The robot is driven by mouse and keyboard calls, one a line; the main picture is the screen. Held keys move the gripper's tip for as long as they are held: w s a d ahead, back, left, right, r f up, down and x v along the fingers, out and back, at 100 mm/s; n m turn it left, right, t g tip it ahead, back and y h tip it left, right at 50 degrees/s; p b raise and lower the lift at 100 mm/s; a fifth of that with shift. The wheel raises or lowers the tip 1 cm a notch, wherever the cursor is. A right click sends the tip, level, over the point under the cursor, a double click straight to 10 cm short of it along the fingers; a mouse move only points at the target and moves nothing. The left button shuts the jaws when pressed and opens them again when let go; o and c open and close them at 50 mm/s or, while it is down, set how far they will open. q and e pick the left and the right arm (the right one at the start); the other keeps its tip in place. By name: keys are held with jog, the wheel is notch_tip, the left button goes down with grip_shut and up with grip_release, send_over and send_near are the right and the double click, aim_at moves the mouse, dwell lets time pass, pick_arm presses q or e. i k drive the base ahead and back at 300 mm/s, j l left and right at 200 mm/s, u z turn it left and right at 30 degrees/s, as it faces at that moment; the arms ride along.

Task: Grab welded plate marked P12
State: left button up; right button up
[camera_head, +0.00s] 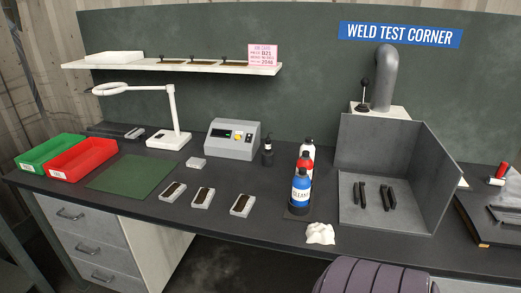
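Three small grey plates with dark brown strips on top lie in a row along the front of the dark bench: the left plate (173,192), the middle plate (202,198) and the right plate (242,205). They may be welded plates, but no P12 marking is legible on any of them. Several dark bars (388,199) stand or lie in the grey booth at the right. Neither of my grippers shows in the view.
Red bin (82,160), green bin (48,152) and green mat (133,173) are at left. A lamp (173,115), grey device (232,139), blue bottle (300,188) and white cloth (320,233) stand around the plates. The booth (440,177) is right. A ribbed purple-grey object (372,277) fills the front.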

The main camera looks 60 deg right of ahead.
aim_at(243, 206)
jog(key=l+z, duration=0.15)
jog(key=z, duration=1.25)
